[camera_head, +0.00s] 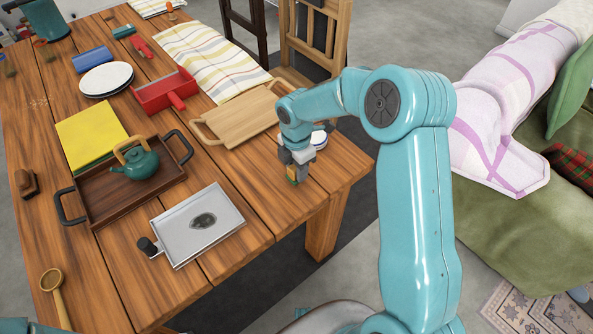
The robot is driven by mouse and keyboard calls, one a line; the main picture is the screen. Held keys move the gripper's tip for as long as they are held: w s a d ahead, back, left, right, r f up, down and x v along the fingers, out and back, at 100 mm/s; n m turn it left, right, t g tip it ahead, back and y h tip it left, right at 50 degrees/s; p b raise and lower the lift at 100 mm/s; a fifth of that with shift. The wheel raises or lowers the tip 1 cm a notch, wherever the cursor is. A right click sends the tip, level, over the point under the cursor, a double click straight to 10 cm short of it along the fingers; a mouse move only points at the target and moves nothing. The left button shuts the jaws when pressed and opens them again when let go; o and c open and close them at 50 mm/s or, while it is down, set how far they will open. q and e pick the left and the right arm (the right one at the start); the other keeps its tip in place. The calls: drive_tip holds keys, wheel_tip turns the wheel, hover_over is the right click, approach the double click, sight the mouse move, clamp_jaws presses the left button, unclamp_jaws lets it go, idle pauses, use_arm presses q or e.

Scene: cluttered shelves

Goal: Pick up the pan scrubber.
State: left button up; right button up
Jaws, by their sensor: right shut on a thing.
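My right gripper (296,167) points down near the right edge of the wooden table. It is shut on a small yellow and green thing, the pan scrubber (292,177), which shows just below the fingers. Most of the scrubber is hidden by the fingers. I cannot tell whether it touches the table or hangs just above it. My left gripper is not in view.
A metal tray (199,227) and a brown tray (100,201) with a teal teapot (139,166) are further left.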

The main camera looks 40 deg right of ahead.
wheel_tip(320, 180, up, 18)
drive_tip(key=p, duration=0.1)
drive_tip(key=shift+r, duration=0.25)
drive_tip(key=shift+o, duration=0.9)
drive_tip(key=shift+c, duration=0.4)
